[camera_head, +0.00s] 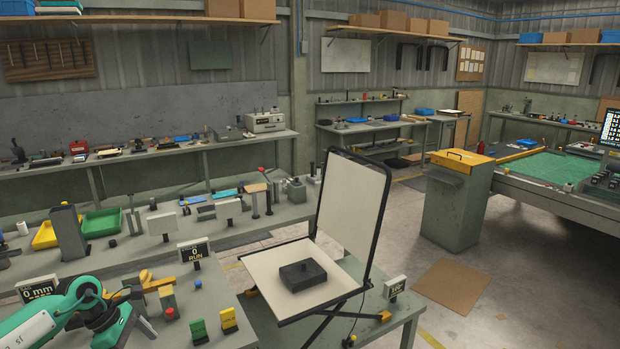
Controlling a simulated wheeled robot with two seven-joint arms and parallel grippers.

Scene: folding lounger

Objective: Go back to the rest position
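The folding lounger (350,210) stands on the near workbench with its cream back panel raised and leaning slightly back. Its cream seat panel (262,262) lies roughly flat on crossed dark legs. A black block with a small knob (302,274) rests on the seat. My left arm, green and white, comes in at the bottom left. Its dark end with the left gripper (112,318) is over the left part of the bench, well apart from the lounger. I cannot make out its fingers clearly. My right gripper is not in view.
Small displays (195,250), a green block (199,331) and a yellow block (229,319) stand between my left arm and the lounger. Yellow and green bins (101,222) sit farther back. A grey-green cabinet (457,205) stands right; open floor lies at the lower right.

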